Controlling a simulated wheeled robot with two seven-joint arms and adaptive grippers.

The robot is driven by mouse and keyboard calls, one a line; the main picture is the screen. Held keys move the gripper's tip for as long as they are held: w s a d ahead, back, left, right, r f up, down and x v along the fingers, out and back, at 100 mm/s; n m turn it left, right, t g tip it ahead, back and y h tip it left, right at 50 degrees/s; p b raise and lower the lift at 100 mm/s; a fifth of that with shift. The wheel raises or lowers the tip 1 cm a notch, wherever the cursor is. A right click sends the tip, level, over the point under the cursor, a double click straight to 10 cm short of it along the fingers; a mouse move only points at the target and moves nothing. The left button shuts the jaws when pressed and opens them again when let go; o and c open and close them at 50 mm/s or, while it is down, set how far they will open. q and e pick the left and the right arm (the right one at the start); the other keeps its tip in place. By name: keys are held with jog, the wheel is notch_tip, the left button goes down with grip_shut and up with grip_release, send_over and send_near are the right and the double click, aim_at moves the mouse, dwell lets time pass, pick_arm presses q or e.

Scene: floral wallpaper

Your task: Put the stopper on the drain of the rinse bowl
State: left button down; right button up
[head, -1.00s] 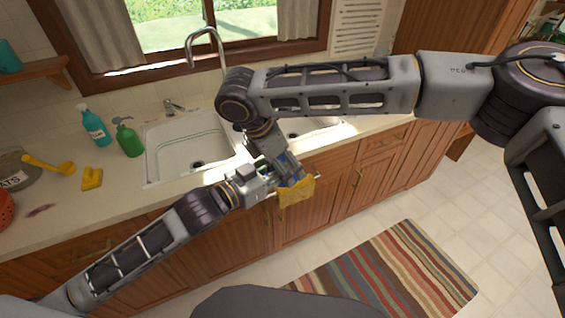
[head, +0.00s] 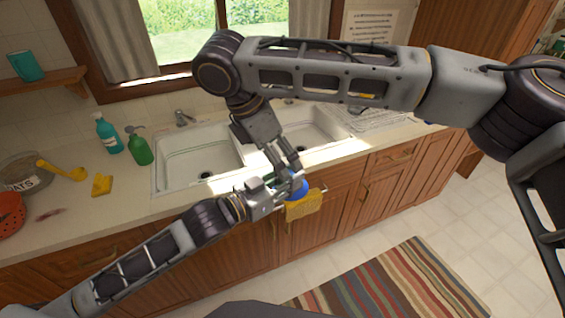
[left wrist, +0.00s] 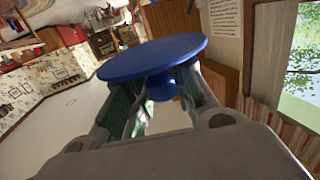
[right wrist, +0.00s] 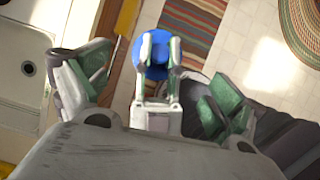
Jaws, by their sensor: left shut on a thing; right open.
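The blue stopper (head: 297,188) is a round disc with a knob under it. My left gripper (head: 277,193) is shut on the knob, as the left wrist view shows with the stopper (left wrist: 155,57) filling its middle. It is held in front of the counter edge, near the yellow cloth. My right gripper (head: 290,166) is open, just above and beside the left one, with the stopper (right wrist: 185,30) ahead of its spread fingers. The sink has a left bowl (head: 185,150) with a dark drain (head: 206,176) and a right bowl (head: 305,125), partly hidden by my right arm.
A yellow cloth (head: 304,206) hangs on a bar at the cabinet front. A green bottle (head: 139,148), a teal bottle (head: 108,135) and a yellow sponge (head: 102,184) stand left of the sink. A dish rack (head: 380,117) is to its right.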

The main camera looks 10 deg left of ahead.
jog(key=shift+v, duration=1.35)
pick_arm(q)
jog(key=shift+w+d+f, duration=0.15)
jog(key=shift+d, duration=0.1)
jog(key=shift+f+m, duration=0.1)
jog(key=shift+m, duration=0.2)
jog(key=shift+w+d+f+m+g+h, duration=0.35)
jog(key=shift+w+f+g+h, duration=0.15)
jog(key=shift+g+h, duration=0.2)
jog(key=shift+w+d+f+m+g+h, duration=0.2)
jog(key=shift+d+f+m+g+h, duration=0.1)
jog(key=shift+d, duration=0.15)
jog(key=shift+w+d+f+m, duration=0.1)
jog(key=shift+w+f+m, duration=0.15)
jog(key=shift+w+f, duration=0.15)
jog(key=shift+d+f+g+h, duration=0.1)
jog(key=shift+d+g+h, duration=0.2)
jog(key=shift+g, duration=0.2)
jog(key=shift+w+d+f, duration=0.1)
jog(key=shift+d+f, duration=0.05)
jog(key=shift+w+d+f+m+g+h, duration=0.15)
jog(key=shift+w+f+m+g+h, duration=0.35)
jog(key=shift+m+g, duration=0.1)
